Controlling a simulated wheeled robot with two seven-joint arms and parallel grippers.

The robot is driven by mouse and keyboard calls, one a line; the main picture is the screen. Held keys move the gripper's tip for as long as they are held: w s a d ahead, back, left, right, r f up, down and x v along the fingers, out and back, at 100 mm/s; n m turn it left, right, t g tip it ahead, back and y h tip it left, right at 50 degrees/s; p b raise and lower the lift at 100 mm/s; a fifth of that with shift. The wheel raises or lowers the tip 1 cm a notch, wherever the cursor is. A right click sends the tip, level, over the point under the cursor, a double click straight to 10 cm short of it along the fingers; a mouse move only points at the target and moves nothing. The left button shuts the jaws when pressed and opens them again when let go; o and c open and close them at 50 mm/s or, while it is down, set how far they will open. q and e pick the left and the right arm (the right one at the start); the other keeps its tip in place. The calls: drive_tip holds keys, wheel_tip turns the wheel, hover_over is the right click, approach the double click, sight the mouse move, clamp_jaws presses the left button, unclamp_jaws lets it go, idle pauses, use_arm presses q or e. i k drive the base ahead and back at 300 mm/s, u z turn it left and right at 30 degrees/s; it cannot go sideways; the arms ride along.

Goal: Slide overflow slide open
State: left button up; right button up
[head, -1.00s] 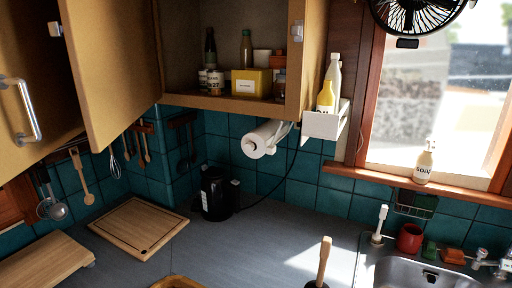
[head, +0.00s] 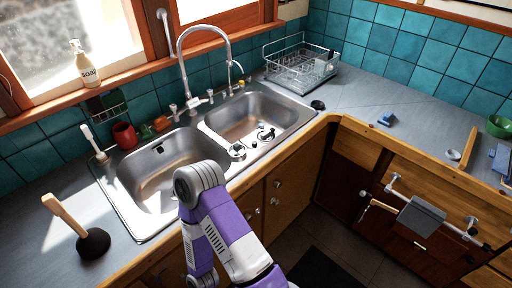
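The double sink (head: 128,214) is set in the grey counter under the window. Its left basin has a small dark overflow slot (head: 158,148) high on the back wall. At this size I cannot tell whether a slide covers it or how it stands. One of my purple and white arms rises from the bottom middle, its grey joint in front of the left basin's right front edge. I cannot tell which arm it is. No gripper fingers show in view.
A plunger (head: 92,241) stands left of the sink. A red mug (head: 124,135), a white brush (head: 95,145) and a tall tap (head: 179,55) stand behind it. A wire dish rack (head: 300,68) is at the right. Loose drain parts (head: 265,135) lie in the right basin.

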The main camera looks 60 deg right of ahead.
sight(159, 149)
drive_tip(key=z, duration=1.55)
